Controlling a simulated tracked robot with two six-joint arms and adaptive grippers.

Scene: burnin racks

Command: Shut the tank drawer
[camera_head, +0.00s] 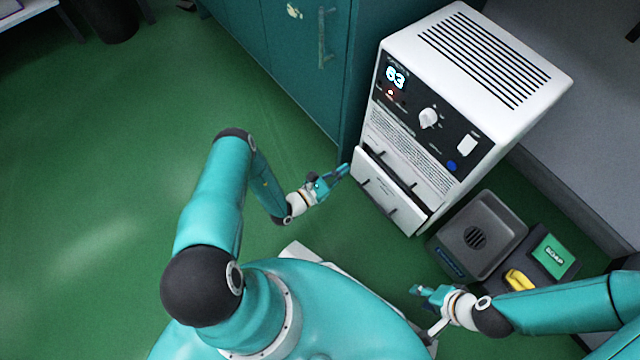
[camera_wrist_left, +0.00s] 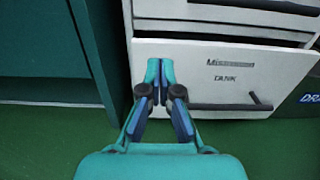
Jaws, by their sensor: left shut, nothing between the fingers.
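The tank drawer (camera_head: 388,196) is the low white front of the white machine (camera_head: 455,90) in the head view. It stands out a little, with a dark gap along its top. In the left wrist view its front (camera_wrist_left: 225,68) bears the word TANK and a dark bar handle (camera_wrist_left: 232,106). My left gripper (camera_head: 345,170) is shut and empty at the drawer's left side. In the wrist view its fingertips (camera_wrist_left: 160,66) lie over the upper left of the front; I cannot tell whether they touch. My right gripper (camera_head: 416,290) is lower right, apart from the drawer.
A teal cabinet (camera_head: 270,50) stands close left of the machine. A grey bin (camera_head: 480,235) and a dark tray (camera_head: 548,278) with a yellow item (camera_head: 519,281) sit on the floor right of the drawer. Green floor is free at left.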

